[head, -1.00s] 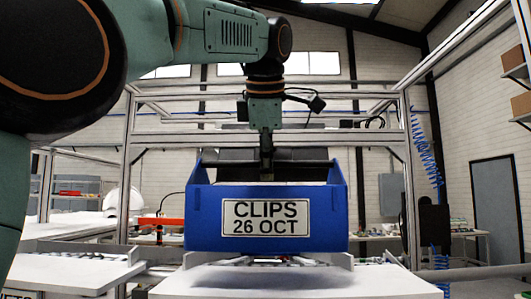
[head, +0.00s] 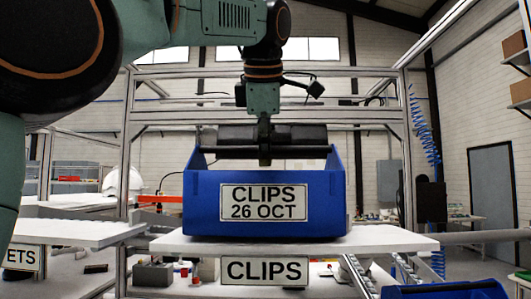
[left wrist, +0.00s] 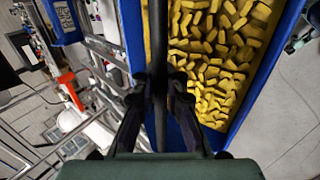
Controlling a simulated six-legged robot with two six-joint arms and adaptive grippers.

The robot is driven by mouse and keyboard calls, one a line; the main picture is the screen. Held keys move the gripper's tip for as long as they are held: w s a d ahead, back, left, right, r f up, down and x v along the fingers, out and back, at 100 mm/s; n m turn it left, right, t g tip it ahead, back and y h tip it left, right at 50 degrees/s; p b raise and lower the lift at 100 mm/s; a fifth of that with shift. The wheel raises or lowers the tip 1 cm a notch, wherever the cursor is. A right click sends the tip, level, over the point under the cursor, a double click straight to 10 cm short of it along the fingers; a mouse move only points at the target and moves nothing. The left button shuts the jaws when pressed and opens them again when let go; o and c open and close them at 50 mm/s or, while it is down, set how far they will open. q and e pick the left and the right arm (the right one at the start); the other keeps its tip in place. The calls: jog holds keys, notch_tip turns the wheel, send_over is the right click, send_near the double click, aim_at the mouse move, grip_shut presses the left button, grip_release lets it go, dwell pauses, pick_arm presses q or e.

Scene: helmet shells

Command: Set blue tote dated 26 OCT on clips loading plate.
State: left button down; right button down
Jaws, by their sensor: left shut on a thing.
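The blue tote (head: 200,205) stands upright in the middle of the head view, its front label reading CLIPS 26 OCT. Its base appears to rest on the white clips loading plate (head: 395,240), whose front sign (head: 264,271) reads CLIPS. My left gripper (head: 264,150) comes down from above and is shut on the tote's dark handle bar. In the left wrist view, the left gripper (left wrist: 160,95) straddles the handle bar, and the tote (left wrist: 266,70) holds many yellow pieces (left wrist: 215,60). My right gripper is not in view.
Another white plate (head: 80,232) lies to the left, with a partly cut-off sign ending in ETS. Another blue tote (head: 440,290) shows at the lower right. Metal frame posts (head: 405,150) stand behind the plate. A bench with small parts lies below.

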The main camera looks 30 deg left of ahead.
pick_arm(q)
jog(key=shift+d+f, duration=0.1)
dwell(0.3)
jog(key=shift+f+b, duration=0.3)
jog(key=shift+b, duration=0.2)
jog(key=c, duration=1.3)
grip_release()
jog(key=shift+f, duration=0.1)
jog(key=shift+v, duration=3.75)
jog(key=shift+s, duration=0.1)
